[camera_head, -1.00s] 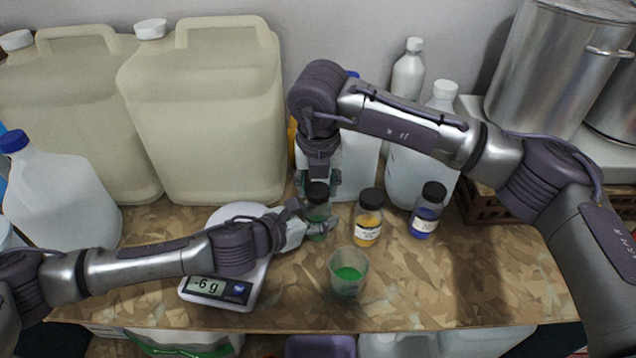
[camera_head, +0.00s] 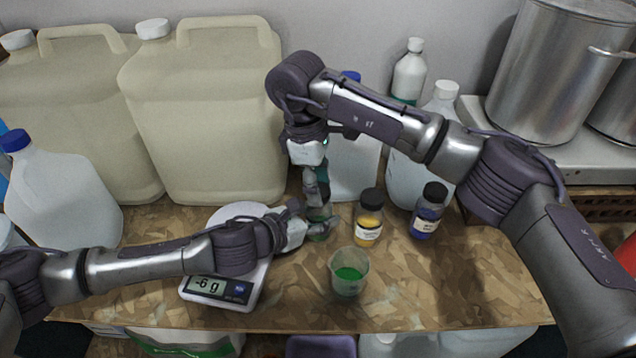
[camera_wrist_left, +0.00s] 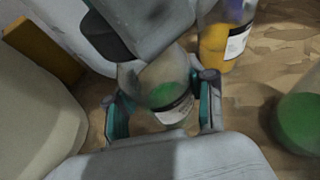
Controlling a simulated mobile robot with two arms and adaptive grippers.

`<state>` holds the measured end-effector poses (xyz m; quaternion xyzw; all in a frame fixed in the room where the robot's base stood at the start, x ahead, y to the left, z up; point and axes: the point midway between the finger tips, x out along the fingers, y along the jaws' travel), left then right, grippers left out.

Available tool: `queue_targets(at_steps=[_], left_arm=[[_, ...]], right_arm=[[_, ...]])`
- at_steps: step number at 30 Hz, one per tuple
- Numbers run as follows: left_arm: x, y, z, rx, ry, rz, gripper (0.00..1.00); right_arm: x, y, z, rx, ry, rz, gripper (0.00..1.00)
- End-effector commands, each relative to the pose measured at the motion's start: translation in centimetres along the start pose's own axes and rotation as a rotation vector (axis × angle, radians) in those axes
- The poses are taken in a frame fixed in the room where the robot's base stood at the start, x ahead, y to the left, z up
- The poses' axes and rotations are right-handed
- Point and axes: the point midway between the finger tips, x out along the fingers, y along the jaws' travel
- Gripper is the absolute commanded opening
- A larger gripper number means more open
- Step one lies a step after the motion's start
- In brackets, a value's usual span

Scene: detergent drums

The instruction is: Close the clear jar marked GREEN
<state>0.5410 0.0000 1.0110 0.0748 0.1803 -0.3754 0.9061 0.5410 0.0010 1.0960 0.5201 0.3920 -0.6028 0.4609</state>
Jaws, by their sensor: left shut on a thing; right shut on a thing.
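The clear jar with green contents (camera_head: 318,215) stands by the scale's right edge; it also shows in the left wrist view (camera_wrist_left: 168,92). My left gripper (camera_head: 312,230) is shut around its body, with a finger on either side in the left wrist view (camera_wrist_left: 163,108). A black lid (camera_head: 320,192) is at the jar's mouth, partly hidden. My right gripper (camera_head: 317,184) comes down from above and is shut on the lid. Whether the lid is seated or a little above the rim I cannot tell.
An open cup of green powder (camera_head: 349,272) stands close in front. Lidded jars of yellow (camera_head: 369,220) and blue (camera_head: 427,213) stand to the right. The scale (camera_head: 222,288) reads -6 g under my left arm. Large jugs (camera_head: 210,110) line the back. The board's right front is clear.

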Motion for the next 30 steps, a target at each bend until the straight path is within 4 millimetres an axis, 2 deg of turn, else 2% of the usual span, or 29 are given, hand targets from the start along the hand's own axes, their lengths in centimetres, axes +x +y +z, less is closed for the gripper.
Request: queue_targets(at_steps=[2,3,7,8,18,30], left_arm=[[0.0,-0.1,-0.1,0.000,0.002,-0.003,0.00],[0.0,-0.1,-0.1,0.000,0.002,-0.003,0.00],[0.0,-0.1,-0.1,-0.001,0.002,-0.003,0.00],[0.0,-0.1,-0.1,-0.001,0.002,-0.003,0.00],[0.0,-0.1,-0.1,-0.001,0.002,-0.002,0.00],[0.0,0.0,-0.1,-0.001,0.001,-0.001,0.00]], right_arm=[[-0.1,0.1,0.0,0.000,0.002,0.003,0.36],[-0.1,0.1,0.0,0.000,0.002,0.003,0.48],[-0.1,0.1,0.0,-0.001,0.002,0.003,0.70],[-0.1,0.1,0.0,-0.002,0.002,0.003,0.72],[-0.3,0.1,0.0,-0.003,0.001,0.002,0.72],[-4.5,0.1,0.7,-0.003,0.001,0.003,0.72]])
